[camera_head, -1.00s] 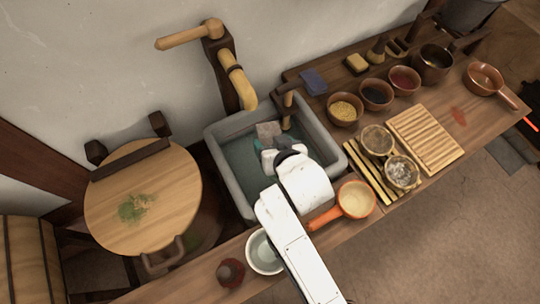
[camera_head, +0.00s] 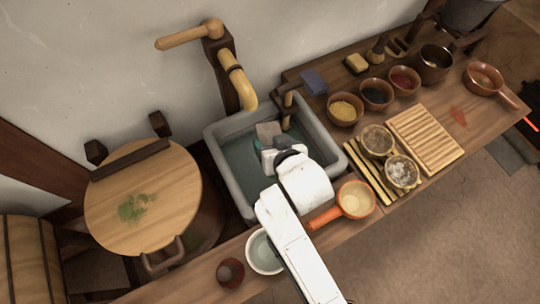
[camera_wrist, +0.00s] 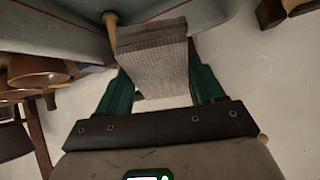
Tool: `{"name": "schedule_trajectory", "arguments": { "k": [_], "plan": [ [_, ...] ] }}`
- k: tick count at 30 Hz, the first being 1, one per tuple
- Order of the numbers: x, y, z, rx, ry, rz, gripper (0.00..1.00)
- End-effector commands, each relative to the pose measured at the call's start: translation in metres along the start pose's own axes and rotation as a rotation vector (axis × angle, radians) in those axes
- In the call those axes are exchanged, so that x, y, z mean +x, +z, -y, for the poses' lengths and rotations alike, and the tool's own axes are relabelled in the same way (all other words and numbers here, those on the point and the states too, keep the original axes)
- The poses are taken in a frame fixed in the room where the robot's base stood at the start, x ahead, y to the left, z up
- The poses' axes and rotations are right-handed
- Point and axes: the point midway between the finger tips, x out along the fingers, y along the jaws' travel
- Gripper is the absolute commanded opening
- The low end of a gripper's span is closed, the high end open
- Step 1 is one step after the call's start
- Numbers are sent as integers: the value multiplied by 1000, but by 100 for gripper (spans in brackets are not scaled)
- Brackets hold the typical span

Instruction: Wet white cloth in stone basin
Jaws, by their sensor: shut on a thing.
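The stone basin (camera_head: 330,140) is a grey rectangular tub set in the wooden counter beneath the tap, with dark greenish water (camera_head: 240,165) inside. My gripper (camera_head: 262,148) is over the basin, its white arm reaching in from the bottom. It is shut on the cloth (camera_head: 268,131), a folded block that looks pale grey and woven. In the wrist view, the cloth (camera_wrist: 155,60) sits between my two green fingers (camera_wrist: 160,88). The cloth appears within the basin's outline; I cannot tell whether it touches the water.
A wooden pump tap (camera_head: 237,80) rises behind the basin. A round wooden lid (camera_head: 165,190) is at left. A white bowl (camera_head: 262,252) and an orange-handled ladle (camera_head: 350,200) stand close to my arm. Several bowls and a slatted board (camera_head: 427,138) fill the counter at right.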

Motion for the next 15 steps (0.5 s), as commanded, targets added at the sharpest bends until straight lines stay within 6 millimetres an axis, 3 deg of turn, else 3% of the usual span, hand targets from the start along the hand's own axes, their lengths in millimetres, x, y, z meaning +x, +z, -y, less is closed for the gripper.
{"name": "schedule_trajectory", "arguments": {
  "k": [15],
  "plan": [
    [-8,-10,1,0,0,-1,43]
  ]
}}
